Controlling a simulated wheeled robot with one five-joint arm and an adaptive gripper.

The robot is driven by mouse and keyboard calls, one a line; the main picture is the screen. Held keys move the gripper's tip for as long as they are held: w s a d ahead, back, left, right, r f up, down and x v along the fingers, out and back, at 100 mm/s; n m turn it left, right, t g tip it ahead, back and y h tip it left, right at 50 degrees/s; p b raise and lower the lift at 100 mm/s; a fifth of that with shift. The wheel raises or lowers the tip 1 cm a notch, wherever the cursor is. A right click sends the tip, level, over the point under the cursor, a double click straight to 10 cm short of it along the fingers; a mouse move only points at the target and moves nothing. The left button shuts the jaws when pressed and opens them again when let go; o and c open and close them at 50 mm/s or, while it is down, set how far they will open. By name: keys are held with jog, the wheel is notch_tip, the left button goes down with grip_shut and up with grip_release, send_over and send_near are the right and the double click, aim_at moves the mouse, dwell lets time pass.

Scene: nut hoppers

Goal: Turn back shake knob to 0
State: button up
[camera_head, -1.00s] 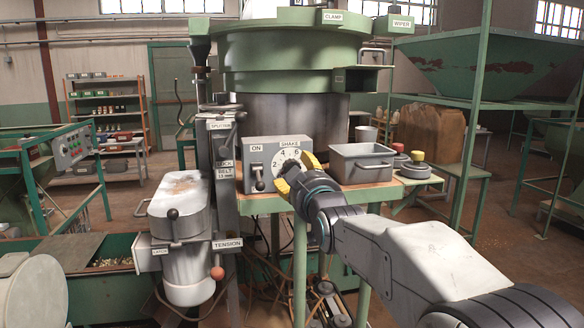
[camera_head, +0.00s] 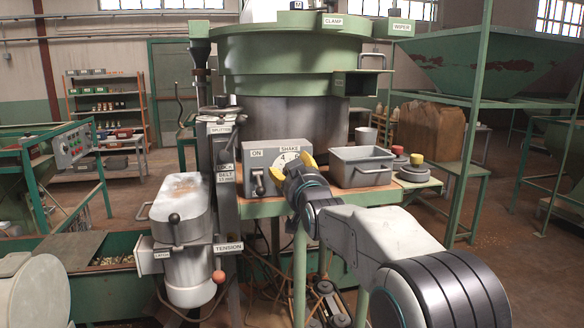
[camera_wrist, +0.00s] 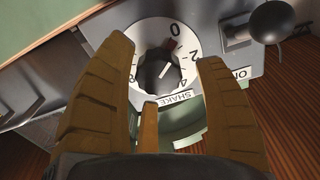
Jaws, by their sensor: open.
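The shake knob (camera_wrist: 158,72) is dark and round, at the middle of a white dial (camera_wrist: 145,38) marked with numbers in the wrist view. My gripper (camera_wrist: 166,55) is open, with one finger on each side of the knob. I cannot tell whether either finger touches it.
The ON lever (camera_head: 258,183) stands on the same box beside the dial. The green bowl (camera_head: 285,50) rises behind the box.

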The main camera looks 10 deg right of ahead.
jog(key=shift+w, duration=0.55)
jog(key=shift+c, duration=0.3)
jog(key=shift+r, duration=0.15)
jog(key=c, duration=1.1)
